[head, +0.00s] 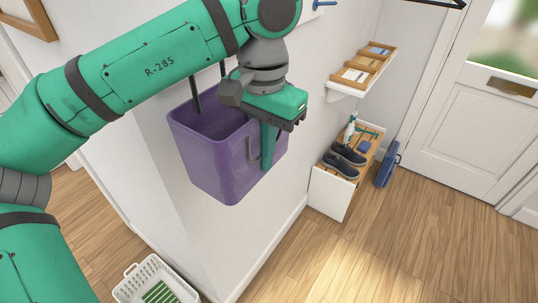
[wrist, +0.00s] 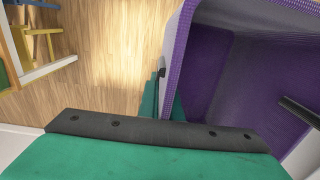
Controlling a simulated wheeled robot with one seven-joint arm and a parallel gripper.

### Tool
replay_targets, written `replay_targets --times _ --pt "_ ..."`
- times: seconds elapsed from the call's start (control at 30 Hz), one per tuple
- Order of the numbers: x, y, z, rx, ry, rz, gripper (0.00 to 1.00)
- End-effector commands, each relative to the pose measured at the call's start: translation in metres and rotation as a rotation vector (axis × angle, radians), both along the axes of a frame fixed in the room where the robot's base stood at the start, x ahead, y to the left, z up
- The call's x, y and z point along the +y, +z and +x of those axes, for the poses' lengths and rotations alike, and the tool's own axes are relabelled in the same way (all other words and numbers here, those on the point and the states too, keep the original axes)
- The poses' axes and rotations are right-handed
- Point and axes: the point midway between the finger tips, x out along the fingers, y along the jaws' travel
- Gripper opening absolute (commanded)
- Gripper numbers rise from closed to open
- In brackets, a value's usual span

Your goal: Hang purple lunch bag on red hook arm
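The purple lunch bag (head: 215,160) is upright and off the floor beside the white wall in the head view, its top open. Its dark straps (head: 196,92) run up behind my arm, and their upper ends are hidden. My gripper (head: 267,148) is at the bag's right side, with a green finger pointing down along it next to a grey side handle (head: 251,152). In the wrist view the bag (wrist: 184,60) fills the right side, and its near wall runs between my close-set green fingers (wrist: 164,100). The red hook arm is not visible.
A blue hook (head: 325,4) shows on the wall at the top. A small shelf (head: 346,90) with wooden trays and a low bench (head: 330,194) with shoes stand to the right. A white basket (head: 128,289) is on the floor below.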

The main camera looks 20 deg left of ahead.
Motion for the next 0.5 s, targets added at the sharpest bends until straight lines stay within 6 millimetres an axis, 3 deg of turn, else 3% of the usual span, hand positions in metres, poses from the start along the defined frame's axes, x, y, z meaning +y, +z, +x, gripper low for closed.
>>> replay_targets --times 0.5 --pt "0.026 -0.001 0.009 -0.002 0.004 -0.001 0.0"
